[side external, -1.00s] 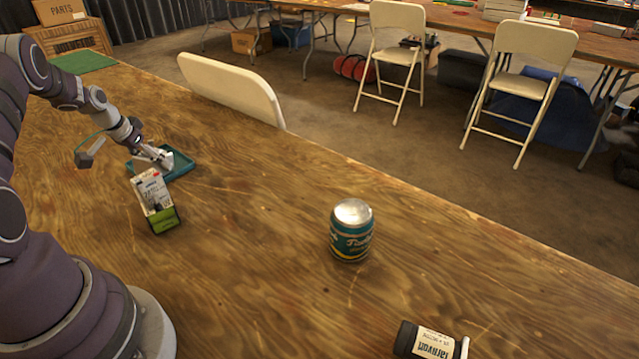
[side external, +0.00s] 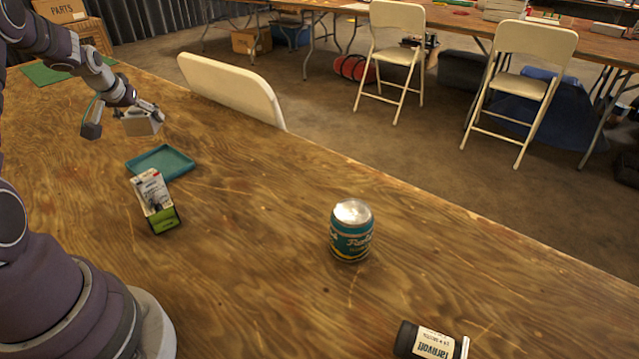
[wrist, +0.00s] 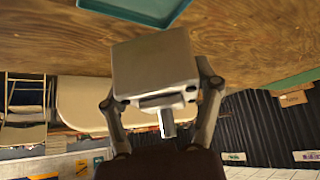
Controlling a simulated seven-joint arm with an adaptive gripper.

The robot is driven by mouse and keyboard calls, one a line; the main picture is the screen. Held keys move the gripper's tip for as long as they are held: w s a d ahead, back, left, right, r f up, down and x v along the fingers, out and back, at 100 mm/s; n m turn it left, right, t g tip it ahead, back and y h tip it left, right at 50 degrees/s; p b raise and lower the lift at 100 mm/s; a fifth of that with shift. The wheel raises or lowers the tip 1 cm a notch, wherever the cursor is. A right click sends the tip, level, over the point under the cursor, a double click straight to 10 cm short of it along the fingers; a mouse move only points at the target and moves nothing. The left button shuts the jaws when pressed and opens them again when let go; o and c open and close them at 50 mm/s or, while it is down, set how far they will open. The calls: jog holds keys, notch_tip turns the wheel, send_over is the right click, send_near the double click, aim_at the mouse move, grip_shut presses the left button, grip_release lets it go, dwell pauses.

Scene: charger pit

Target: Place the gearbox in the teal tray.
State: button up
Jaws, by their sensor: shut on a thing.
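The gearbox (side external: 141,123) is a grey box with rounded edges, and a short shaft shows on it in the wrist view (wrist: 155,68). My gripper (side external: 138,109) is shut on it, with one finger on each side in the wrist view. It holds the gearbox in the air, clear of the table, above and behind the tray in the side view. The teal tray (side external: 160,162) is a shallow rectangle lying flat on the table, and it looks empty. Part of its edge also shows at the top of the wrist view (wrist: 140,8).
A white and green box (side external: 156,202) stands just in front of the tray. A teal can (side external: 351,232) and a dark bottle lying on its side (side external: 432,342) are farther right. A green mat (side external: 48,73) lies at the far left. The table between tray and can is clear.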

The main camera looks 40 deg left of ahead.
aim_at(163, 161)
notch_tip(163, 161, down, 9)
jog(key=shift+f, duration=0.1)
jog(key=shift+f, duration=0.15)
jog(key=o, duration=1.2)
jog(key=shift+o, duration=0.2)
